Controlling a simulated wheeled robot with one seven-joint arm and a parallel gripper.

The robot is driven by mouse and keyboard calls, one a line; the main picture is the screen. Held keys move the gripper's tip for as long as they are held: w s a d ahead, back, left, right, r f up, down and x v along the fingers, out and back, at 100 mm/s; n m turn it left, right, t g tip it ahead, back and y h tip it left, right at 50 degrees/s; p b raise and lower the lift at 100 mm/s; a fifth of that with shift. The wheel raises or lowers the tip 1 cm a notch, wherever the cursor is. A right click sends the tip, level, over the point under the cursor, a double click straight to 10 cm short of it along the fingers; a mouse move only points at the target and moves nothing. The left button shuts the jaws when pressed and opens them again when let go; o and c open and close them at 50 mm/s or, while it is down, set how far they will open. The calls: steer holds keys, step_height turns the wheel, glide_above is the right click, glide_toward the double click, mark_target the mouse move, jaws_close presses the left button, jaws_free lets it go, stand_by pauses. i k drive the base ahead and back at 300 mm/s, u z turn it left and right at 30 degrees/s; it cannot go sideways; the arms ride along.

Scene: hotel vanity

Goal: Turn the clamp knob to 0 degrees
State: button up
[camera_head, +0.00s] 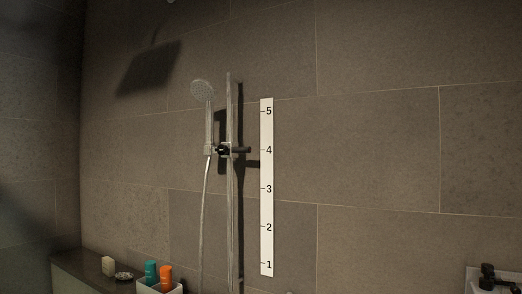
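The clamp's holder, left of the rail, carries the hand shower (203,95), whose round head is at the top. The hose (203,210) hangs down from it. My gripper is not in view.
A ledge (85,265) at the lower left holds a pale block (108,265), a small dish (124,276) and a white box (150,288) with teal (151,272) and orange (166,277) bottles. A dark fitting (488,274) is at the lower right. The wall right of the scale is clear.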

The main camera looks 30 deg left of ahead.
mark_target(222, 149)
steer(key=i, duration=0.1)
steer(key=k, duration=0.4)
steer(key=u, duration=1.75)
steer(key=i, duration=1.55)
steer(key=z, duration=0.55)
